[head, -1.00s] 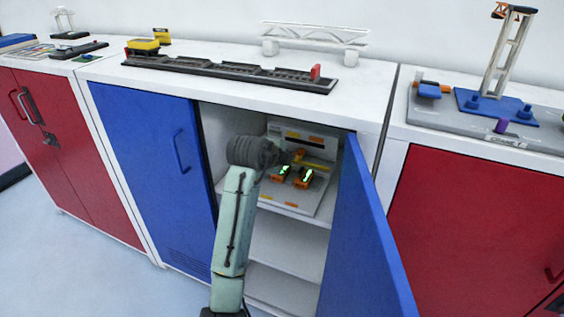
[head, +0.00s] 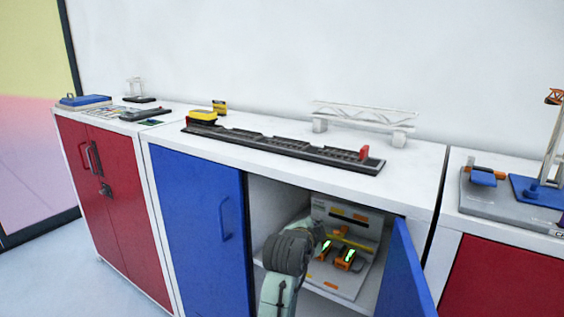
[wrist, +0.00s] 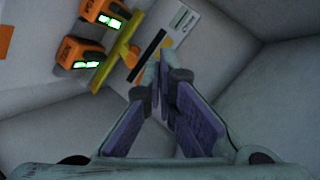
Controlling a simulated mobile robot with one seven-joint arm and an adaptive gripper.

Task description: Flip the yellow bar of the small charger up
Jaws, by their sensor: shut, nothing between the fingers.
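The small charger (head: 343,281) is a pale grey unit inside the open cabinet. It holds two orange-and-black batteries (head: 324,250) with lit green strips. Its yellow bar (head: 352,243) runs across just behind the batteries in the head view. In the wrist view the yellow bar (wrist: 113,56) lies slantwise beside the orange batteries (wrist: 79,52). My gripper (wrist: 165,69) is shut and empty, its fingertips apart from the bar, to its right in that picture. In the head view my wrist hides most of the gripper. I cannot tell the bar's exact tilt.
The open blue door (head: 404,273) stands right of my arm, and the closed blue door (head: 198,225) is on the left. The cabinet's inner walls are close around the charger. A black track model (head: 283,149) and a white truss bridge (head: 365,117) stand on top.

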